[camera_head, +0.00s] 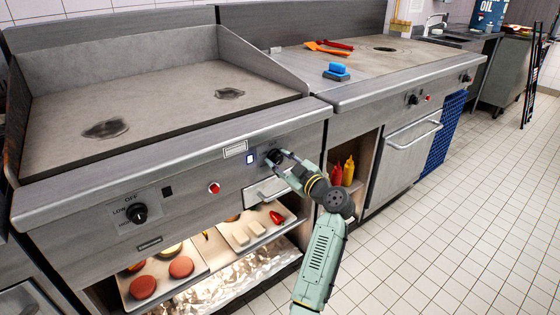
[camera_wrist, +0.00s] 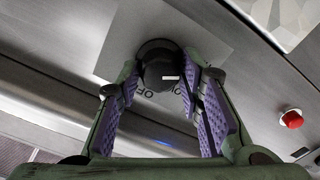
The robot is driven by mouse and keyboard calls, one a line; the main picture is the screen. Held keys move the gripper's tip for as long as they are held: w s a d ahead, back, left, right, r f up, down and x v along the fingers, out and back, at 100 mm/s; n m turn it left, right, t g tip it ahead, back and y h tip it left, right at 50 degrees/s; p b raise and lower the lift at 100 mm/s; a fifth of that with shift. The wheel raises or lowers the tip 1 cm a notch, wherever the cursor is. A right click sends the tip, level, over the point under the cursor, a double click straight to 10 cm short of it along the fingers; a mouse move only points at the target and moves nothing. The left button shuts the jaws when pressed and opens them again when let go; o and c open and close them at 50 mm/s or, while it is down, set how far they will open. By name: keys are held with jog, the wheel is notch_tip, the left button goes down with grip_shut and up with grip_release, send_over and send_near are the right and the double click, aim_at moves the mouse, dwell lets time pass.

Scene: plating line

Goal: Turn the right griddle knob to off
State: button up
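The right griddle knob (camera_head: 274,157) is black and sits at the right end of the griddle's front panel. It also shows in the wrist view (camera_wrist: 159,68), with a short white mark on its face pointing to the picture's right. Upside-down OFF lettering and part of a second label lie below it there. My gripper (camera_head: 283,160) reaches it from the front right. Its two purple-padded fingers (camera_wrist: 160,82) flank the knob closely, one on each side. Whether both pads press on it is unclear.
A red button (camera_head: 214,188) and the left knob (camera_head: 137,213) are on the same panel. Food trays (camera_head: 205,262) fill the shelf underneath. Red and yellow bottles (camera_head: 343,172) stand right of my wrist. The tiled floor is clear.

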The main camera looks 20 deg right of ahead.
jog(key=c, duration=0.5)
